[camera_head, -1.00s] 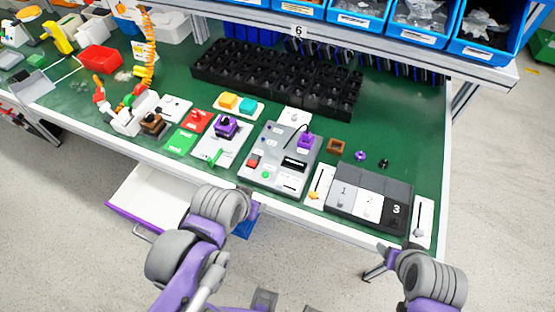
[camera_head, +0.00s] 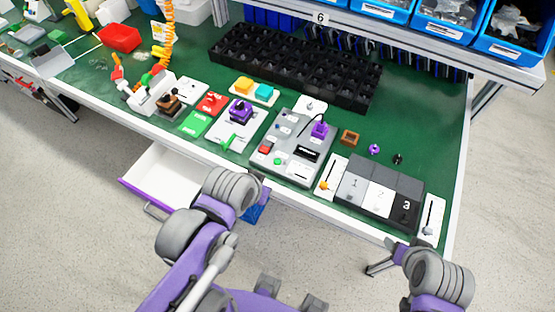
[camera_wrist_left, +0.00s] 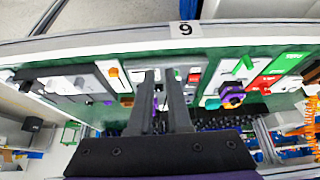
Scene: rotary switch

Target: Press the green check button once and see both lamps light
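A grey panel (camera_head: 290,150) lies on the green table. My right gripper does not show.
A black crate grid (camera_head: 290,65) stands behind the panel. A base with a purple knob (camera_head: 240,111) is to its left, and a numbered 1-2-3 block (camera_head: 378,193) to its right. An open white drawer (camera_head: 165,175) juts out below the table edge. Blue bins (camera_head: 440,30) line the shelf.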

